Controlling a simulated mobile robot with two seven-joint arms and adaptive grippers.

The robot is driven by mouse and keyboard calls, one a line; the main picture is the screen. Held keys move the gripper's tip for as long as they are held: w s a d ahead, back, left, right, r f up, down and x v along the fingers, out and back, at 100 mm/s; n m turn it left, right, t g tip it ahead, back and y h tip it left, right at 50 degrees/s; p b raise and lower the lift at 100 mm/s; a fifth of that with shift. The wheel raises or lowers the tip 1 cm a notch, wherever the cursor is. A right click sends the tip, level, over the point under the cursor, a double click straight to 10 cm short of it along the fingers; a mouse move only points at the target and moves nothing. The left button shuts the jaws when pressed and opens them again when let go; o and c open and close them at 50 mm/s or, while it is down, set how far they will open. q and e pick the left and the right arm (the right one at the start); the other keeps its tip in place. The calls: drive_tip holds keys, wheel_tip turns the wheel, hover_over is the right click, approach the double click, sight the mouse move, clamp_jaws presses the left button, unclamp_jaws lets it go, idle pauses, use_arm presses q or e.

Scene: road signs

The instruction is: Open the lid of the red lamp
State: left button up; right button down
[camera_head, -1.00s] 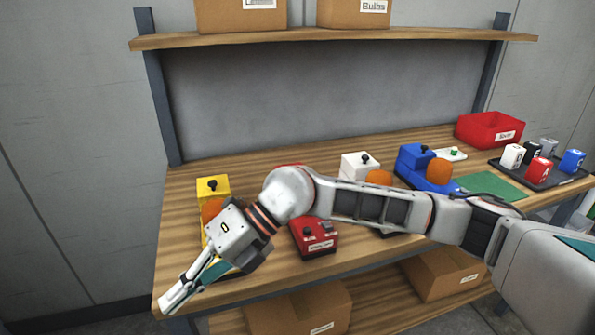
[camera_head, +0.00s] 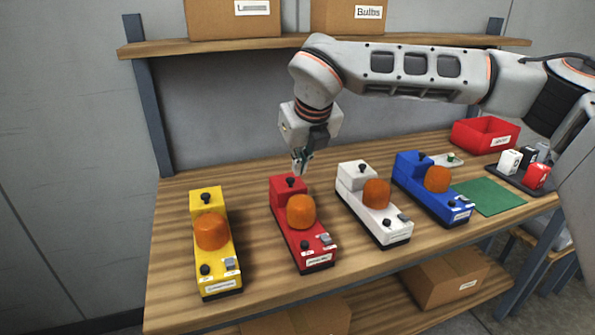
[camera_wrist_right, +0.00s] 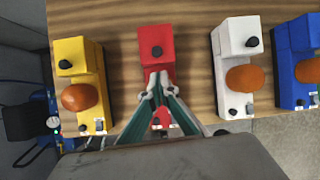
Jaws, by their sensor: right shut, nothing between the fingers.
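The red lamp (camera_head: 316,258) stands on the table, second from the left, with an orange dome (camera_head: 301,211) and a raised red lid block with a black knob (camera_head: 290,182) at its far end. In the right wrist view the lid (camera_wrist_right: 155,42) with its knob lies just ahead of the fingertips. The lid looks closed. My right gripper (camera_head: 299,168) points down just above and beside the knob, its fingers shut and empty; it also shows in the wrist view (camera_wrist_right: 158,76). The gripper hides the lamp's dome in the wrist view. My left gripper is not in view.
A yellow lamp (camera_head: 219,270) stands to the left, a white lamp (camera_head: 383,226) and a blue lamp (camera_head: 445,205) to the right. A green mat (camera_head: 490,196), a red bin (camera_head: 485,135) and a dark tray with coloured blocks are at the right. A shelf (camera_head: 330,43) runs above.

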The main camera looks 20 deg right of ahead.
sight(294, 190)
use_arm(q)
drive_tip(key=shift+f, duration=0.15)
use_arm(e)
drive_tip(key=x, duration=0.8)
drive_tip(key=shift+w+f, duration=0.15)
drive_tip(key=shift+f, duration=0.1)
